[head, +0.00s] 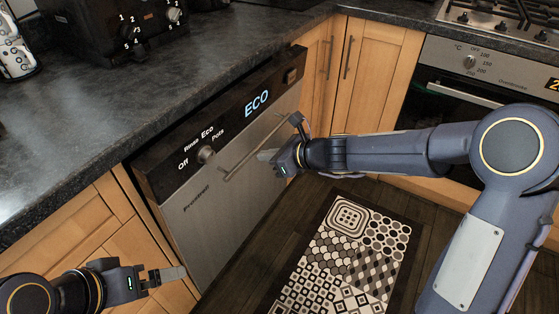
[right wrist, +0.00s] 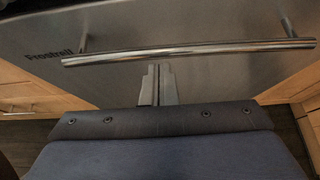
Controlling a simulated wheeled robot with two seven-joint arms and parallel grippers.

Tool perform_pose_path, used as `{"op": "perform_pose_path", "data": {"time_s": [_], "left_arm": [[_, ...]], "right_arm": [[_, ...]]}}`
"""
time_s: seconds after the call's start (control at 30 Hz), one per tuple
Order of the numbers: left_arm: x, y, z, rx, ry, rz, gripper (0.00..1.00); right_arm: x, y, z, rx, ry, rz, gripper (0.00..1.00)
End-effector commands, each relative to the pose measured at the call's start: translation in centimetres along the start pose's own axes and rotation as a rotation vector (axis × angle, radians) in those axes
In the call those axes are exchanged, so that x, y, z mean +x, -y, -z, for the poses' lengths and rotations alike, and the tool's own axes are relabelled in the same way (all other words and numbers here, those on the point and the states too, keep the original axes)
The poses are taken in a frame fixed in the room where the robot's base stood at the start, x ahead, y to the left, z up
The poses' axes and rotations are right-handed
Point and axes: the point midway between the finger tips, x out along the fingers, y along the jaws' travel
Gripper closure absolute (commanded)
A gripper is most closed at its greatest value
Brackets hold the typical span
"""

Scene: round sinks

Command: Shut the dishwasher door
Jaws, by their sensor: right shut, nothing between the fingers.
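The dishwasher door (head: 225,195) is a steel panel with a dark control strip on top. It stands near upright, its top edge slightly out from the counter front, with a narrow dark gap along its left side. Its bar handle (head: 250,150) also shows in the right wrist view (right wrist: 190,52). My right gripper (head: 266,155) is shut and empty, fingers pointing at the door front. In the right wrist view its fingertips (right wrist: 158,70) appear just below the handle; contact with the door cannot be told. My left gripper (head: 178,274) is low at left, apart from the door; its finger gap is unclear.
The dark countertop (head: 190,60) runs above the door, with a black appliance (head: 115,25) on it. Wooden cabinets (head: 380,65) and an oven (head: 480,75) stand at right. A patterned mat (head: 345,255) lies on the floor before the door.

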Motion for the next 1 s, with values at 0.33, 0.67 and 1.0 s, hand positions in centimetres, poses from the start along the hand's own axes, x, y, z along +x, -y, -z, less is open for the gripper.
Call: {"op": "perform_pose_path", "data": {"time_s": [0.33, 0.67, 1.0], "left_arm": [[0.0, 0.0, 0.0, 0.000, 0.000, 0.000, 0.00], [-2.0, -0.9, 1.0, 0.000, 0.000, 0.000, 0.00], [-1.8, -0.8, 0.9, 0.000, 0.000, 0.000, 0.00]], "right_arm": [[0.2, 0.0, -0.2, 0.000, 0.000, 0.000, 1.00], [4.0, 0.0, -3.7, -0.002, 0.000, -0.004, 1.00], [4.4, 0.3, -3.5, -0.001, -0.001, 0.000, 1.00]]}}
